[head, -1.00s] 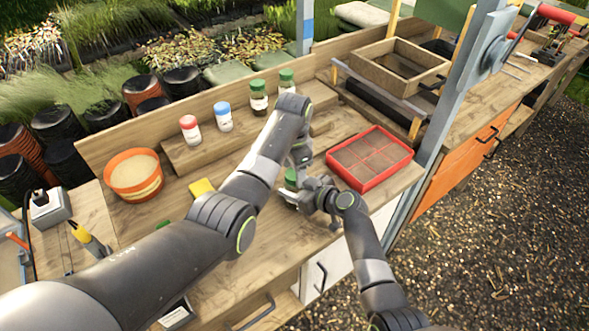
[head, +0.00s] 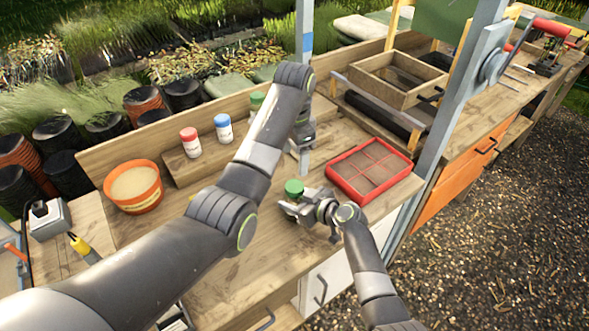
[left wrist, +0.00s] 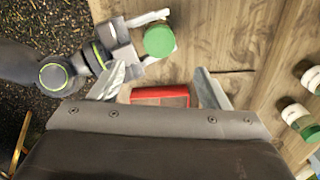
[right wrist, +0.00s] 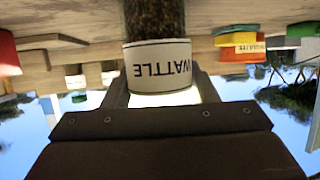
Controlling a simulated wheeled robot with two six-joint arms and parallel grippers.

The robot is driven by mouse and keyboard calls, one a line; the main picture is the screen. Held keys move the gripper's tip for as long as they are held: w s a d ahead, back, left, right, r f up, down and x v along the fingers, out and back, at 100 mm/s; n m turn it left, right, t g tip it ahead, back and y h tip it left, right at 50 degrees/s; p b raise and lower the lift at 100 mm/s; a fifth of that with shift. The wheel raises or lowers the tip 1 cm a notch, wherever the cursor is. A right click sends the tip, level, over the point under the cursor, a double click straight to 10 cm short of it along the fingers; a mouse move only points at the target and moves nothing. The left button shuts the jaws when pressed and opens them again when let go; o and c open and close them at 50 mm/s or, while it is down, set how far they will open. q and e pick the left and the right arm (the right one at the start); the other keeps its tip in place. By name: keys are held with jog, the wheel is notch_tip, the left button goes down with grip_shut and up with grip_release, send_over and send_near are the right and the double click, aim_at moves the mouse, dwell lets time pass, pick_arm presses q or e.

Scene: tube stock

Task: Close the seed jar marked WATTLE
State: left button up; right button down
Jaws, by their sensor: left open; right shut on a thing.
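The seed jar marked WATTLE (right wrist: 158,68) is dark with seeds and has a white label, upside down in the right wrist view. My right gripper (head: 296,205) is shut on it above the bench front. A green lid (head: 294,187) sits on top of the jar; it shows from above in the left wrist view (left wrist: 159,41). I cannot tell how tight it is. My left gripper (head: 304,158) is open and empty, above and behind the lid in the head view and apart from it. The jar's body is mostly hidden in the head view.
A red divided tray (head: 369,170) stands right of the jar. Jars with red (head: 190,142) and blue (head: 223,128) lids stand on the back step, with a green-lidded jar (head: 257,100) partly behind my left arm. An orange pot (head: 134,187) is at the left.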

pick_arm(q)
notch_tip(320, 180, up, 2)
jog(key=shift+w, duration=0.1)
jog(key=shift+a, duration=0.1)
pick_arm(e)
jog(key=shift+c, duration=2.4)
grip_release()
jog(key=shift+w, duration=0.1)
pick_arm(q)
notch_tip(320, 180, down, 3)
jog(key=b, duration=0.2)
jog(key=shift+r+b, duration=0.15)
jog(key=shift+b, duration=0.2)
pick_arm(e)
jog(key=v, duration=1.7)
jog(key=shift+d, duration=0.2)
